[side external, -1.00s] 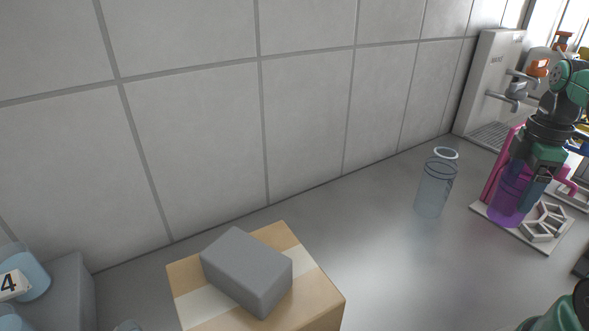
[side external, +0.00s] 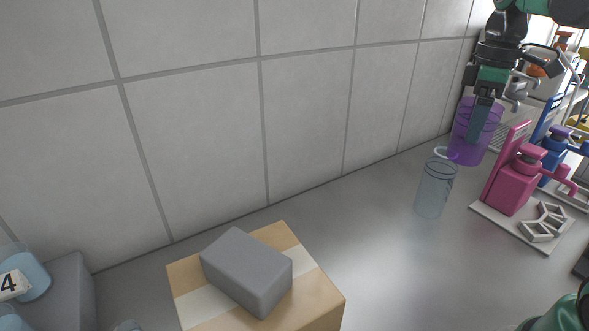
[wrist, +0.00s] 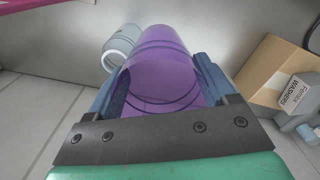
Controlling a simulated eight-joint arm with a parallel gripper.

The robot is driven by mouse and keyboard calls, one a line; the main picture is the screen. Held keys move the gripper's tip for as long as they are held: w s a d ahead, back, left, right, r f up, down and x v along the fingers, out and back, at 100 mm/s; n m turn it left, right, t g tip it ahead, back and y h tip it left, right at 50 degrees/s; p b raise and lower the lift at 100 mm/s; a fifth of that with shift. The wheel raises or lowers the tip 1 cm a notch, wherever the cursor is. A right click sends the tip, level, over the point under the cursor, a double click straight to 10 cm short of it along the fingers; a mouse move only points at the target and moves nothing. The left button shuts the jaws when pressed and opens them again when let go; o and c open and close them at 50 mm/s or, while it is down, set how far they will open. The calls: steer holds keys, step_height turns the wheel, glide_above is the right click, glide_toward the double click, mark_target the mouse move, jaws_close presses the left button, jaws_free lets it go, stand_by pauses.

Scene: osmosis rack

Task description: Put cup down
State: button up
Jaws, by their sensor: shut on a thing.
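A translucent purple cup (side external: 476,131) is held upright by my gripper (side external: 480,120) at the right of the side external view. The gripper's blue fingers are shut on it. It appears raised above the counter, though its exact height is hard to judge. In the wrist view the purple cup (wrist: 165,70) fills the space between the fingers of my gripper (wrist: 158,95). A clear glass vessel (side external: 434,190) stands on the grey counter near the cup. It also shows beside the cup in the wrist view (wrist: 121,45).
A pink dispenser (side external: 515,182) and a blue dispenser (side external: 557,150) stand at the right on a rack with a white hexagonal holder (side external: 545,223). A cardboard box (side external: 320,290) with a grey block (side external: 245,270) is in front. The middle counter (side external: 355,225) is clear.

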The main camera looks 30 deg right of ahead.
steer(key=w+a+f+m, duration=0.4)
steer(key=w+a, duration=0.5)
steer(key=a, duration=0.4)
steer(key=shift+f+m, duration=0.2)
steer(key=shift+m, duration=0.3)
steer(key=shift+w, duration=0.1)
step_height(320, 180, up, 6)
steer(key=m, duration=0.9)
glide_above(424, 273)
step_height(424, 273, down, 20)
steer(key=shift+r, duration=0.25)
steer(key=shift+f, duration=0.1)
